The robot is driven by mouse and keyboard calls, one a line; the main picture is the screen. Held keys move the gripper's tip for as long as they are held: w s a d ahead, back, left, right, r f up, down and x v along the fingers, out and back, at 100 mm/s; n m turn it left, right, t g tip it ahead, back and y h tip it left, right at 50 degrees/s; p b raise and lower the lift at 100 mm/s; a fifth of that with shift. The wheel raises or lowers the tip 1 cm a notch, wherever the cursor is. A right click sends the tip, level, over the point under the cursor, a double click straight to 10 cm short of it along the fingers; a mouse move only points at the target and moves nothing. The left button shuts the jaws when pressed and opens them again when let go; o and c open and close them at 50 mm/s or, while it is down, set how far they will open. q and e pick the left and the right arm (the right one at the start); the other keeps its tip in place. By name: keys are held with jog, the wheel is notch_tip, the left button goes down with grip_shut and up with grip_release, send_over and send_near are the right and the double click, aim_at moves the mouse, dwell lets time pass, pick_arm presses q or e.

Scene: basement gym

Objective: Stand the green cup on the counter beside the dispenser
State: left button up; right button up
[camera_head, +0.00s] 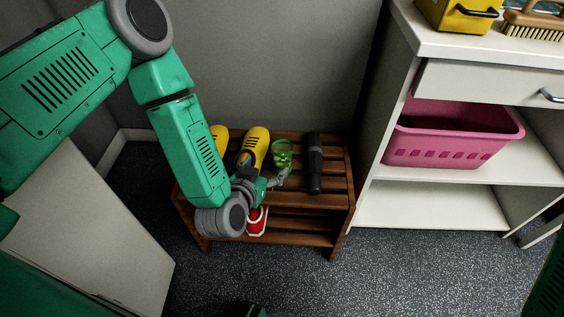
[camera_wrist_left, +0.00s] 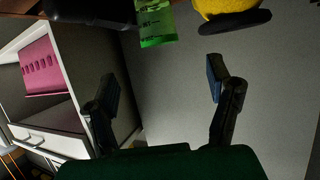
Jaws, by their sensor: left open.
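The green cup (camera_head: 282,154) stands on the top slats of a low brown wooden rack (camera_head: 318,201), between a yellow shoe and a black cylinder. It also shows at the top edge of the left wrist view (camera_wrist_left: 155,22), partly cut off. My left gripper (camera_head: 279,181) is just in front of the cup, on the near side. In the left wrist view its fingers (camera_wrist_left: 163,85) are spread, with nothing between them, and the cup is beyond the tips. The white counter (camera_head: 475,42) is at the upper right. I cannot make out a dispenser. My right gripper is not in view.
A yellow shoe (camera_head: 256,146) is left of the cup and a black cylinder (camera_head: 315,163) right of it. The counter holds a yellow box (camera_head: 447,16) and a brush (camera_head: 540,22). A pink basket (camera_head: 445,148) sits on the shelf below.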

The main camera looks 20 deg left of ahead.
pick_arm(q)
jog(key=b, duration=0.2)
send_near(286, 144)
jog(key=shift+w+f, duration=0.75)
jog(key=shift+w, duration=0.05)
jog(key=b+x, duration=0.2)
jog(key=x, duration=0.3)
jog(key=shift+w+r+b, duration=0.15)
jog(key=shift+w+b, duration=0.05)
jog(key=shift+b, duration=0.15)
jog(key=shift+r, duration=0.1)
jog(key=c, duration=1.7)
